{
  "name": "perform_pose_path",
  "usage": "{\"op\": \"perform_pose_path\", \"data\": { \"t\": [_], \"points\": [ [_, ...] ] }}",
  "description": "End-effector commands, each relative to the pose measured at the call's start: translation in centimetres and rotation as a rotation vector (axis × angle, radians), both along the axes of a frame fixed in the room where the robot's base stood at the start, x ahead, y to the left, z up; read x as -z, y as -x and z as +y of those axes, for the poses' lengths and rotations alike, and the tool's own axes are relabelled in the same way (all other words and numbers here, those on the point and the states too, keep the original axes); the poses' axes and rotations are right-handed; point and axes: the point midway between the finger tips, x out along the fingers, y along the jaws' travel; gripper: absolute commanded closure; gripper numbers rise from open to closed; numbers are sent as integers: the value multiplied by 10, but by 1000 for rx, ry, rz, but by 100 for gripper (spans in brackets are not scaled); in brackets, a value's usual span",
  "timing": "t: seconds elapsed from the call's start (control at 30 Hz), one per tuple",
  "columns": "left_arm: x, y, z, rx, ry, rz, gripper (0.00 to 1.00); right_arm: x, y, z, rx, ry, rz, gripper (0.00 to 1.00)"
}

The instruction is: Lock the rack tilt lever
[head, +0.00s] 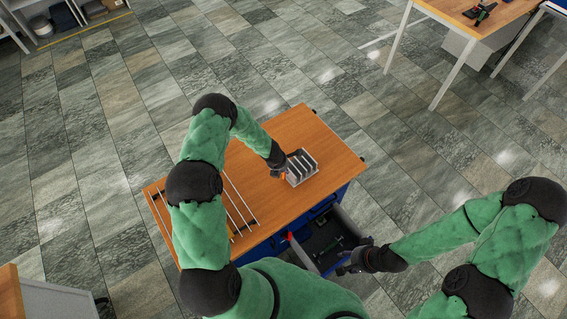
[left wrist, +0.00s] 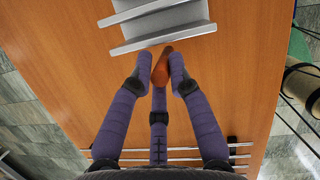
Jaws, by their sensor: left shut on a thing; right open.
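A grey metal rack (head: 301,166) with several upright plates stands on the wooden bench top. Its near end (left wrist: 165,25) shows at the top of the left wrist view. The orange lever (left wrist: 162,67) sticks out from the rack towards me. My left gripper (left wrist: 160,68) is shut on the lever, with its purple fingers around the orange part; the lever's far side is partly hidden. In the head view my left gripper (head: 282,172) is at the rack's left end. My right gripper (head: 347,262) is open and empty by the open drawer, well away from the rack.
The wooden bench top (head: 300,125) is clear around the rack. Thin metal rails (head: 235,205) lie on its left part. An open drawer (head: 325,240) with dark items juts out at the front. Another table (head: 465,15) stands at the far right.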

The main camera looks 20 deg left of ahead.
Motion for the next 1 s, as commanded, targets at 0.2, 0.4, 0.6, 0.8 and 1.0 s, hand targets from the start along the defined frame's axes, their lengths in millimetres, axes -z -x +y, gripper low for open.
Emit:
{"op": "perform_pose_path", "data": {
  "t": [0.2,0.4,0.6,0.8,1.0],
  "points": [
    [-1,3,-1,0,-13,25,100,-19,0,0,0,0,0,56],
    [0,4,-1,1,-18,35,100,-24,0,0,0,0,0,56],
    [1,4,-1,1,-20,37,100,-25,0,0,0,0,0,56],
    [2,4,-1,1,-19,37,100,-25,0,0,0,0,0,56],
    [2,4,-1,1,-19,37,61,-25,0,0,0,0,0,56]
  ]
}}
